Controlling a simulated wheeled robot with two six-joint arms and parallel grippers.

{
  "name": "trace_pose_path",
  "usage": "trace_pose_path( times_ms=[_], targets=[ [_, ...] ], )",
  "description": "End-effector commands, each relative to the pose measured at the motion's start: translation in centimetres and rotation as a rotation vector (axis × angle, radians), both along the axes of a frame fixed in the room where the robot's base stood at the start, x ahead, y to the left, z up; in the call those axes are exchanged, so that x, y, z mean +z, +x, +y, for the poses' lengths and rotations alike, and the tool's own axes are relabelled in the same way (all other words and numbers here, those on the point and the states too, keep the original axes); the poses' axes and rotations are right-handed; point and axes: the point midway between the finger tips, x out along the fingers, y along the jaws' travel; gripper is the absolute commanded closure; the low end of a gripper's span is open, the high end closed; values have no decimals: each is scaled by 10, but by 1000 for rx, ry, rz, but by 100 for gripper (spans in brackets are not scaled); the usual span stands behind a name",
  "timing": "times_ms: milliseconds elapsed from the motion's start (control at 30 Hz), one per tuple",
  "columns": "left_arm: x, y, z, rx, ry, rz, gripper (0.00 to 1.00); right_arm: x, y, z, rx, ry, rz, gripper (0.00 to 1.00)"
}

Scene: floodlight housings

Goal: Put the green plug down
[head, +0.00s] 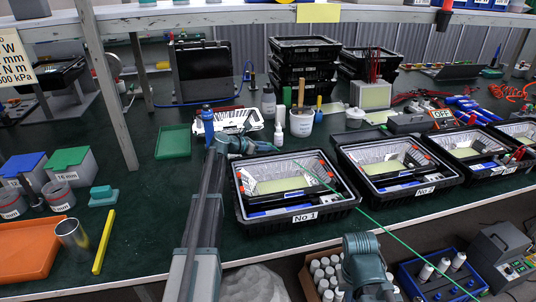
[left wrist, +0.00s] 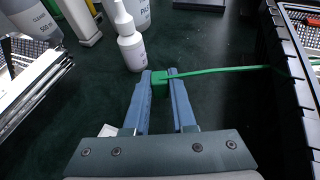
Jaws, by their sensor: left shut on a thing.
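The green plug (left wrist: 159,84) is a small green block with a thin green cable leaving it to the right. My left gripper (head: 270,147) is shut on it, and the plug sits between the blue fingertips in the left wrist view (left wrist: 161,78). The plug is over the dark green mat, beside the black No 1 tray (head: 305,219). I cannot tell whether it touches the mat. The green cable (head: 395,237) runs across the No 1 tray and down to the lower right in the head view. My right gripper is not visible; only part of my right arm shows at the bottom.
A white bottle (left wrist: 130,42) stands just beyond the left fingertips. A silvery tray (left wrist: 30,85) lies to their left. The No 1 tray wall (left wrist: 285,85) rises to their right. Another black tray, No 2 (head: 425,191), stands beside No 1. Some bare mat surrounds the gripper.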

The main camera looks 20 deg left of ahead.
Motion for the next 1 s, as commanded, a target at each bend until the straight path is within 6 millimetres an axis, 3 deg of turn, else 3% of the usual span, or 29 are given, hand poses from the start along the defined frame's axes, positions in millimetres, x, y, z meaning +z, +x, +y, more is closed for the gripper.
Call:
trace_pose_path(
  times_ms=[33, 467, 500, 633, 1000],
  targets=[
    [-10, 0, 0, 0, 0, 0, 100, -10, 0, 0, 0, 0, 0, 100],
    [-12, 0, 0, 0, 0, 0, 100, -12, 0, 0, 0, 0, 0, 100],
    [-10, 0, 0, 0, 0, 0, 69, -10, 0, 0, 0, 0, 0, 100],
    [-10, 0, 0, 0, 0, 0, 46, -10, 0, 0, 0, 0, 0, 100],
    [-4, 0, 0, 0, 0, 0, 46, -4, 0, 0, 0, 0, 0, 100]
  ],
)
